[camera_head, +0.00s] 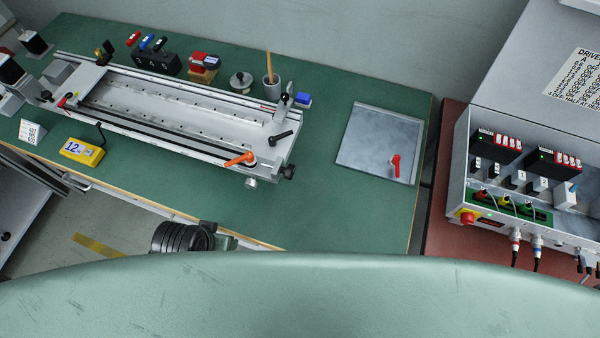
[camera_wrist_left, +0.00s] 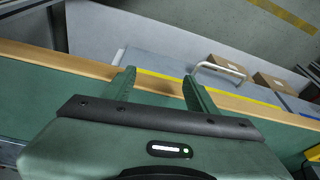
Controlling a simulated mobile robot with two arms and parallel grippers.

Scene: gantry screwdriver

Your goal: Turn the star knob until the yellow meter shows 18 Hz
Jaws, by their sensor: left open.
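The yellow meter (camera_head: 82,151) stands near the front edge of the green bench, and its display reads 12. A black knob (camera_head: 289,172) sits at the right end of the long metal gantry rail (camera_head: 180,110); it looks like the star knob, but its shape is too small to be sure. My left gripper (camera_head: 228,243) is at the bench's front edge, below and left of the knob and well apart from it. In the left wrist view its two fingers (camera_wrist_left: 159,74) are spread and empty, over the bench's wooden edge. My right gripper is not in view.
An orange lever (camera_head: 240,159) and a black lever (camera_head: 281,138) stick out near the knob. A metal plate (camera_head: 370,150) with a red-handled part (camera_head: 395,165) lies to the right. A control cabinet (camera_head: 520,165) stands far right. The bench between rail and plate is clear.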

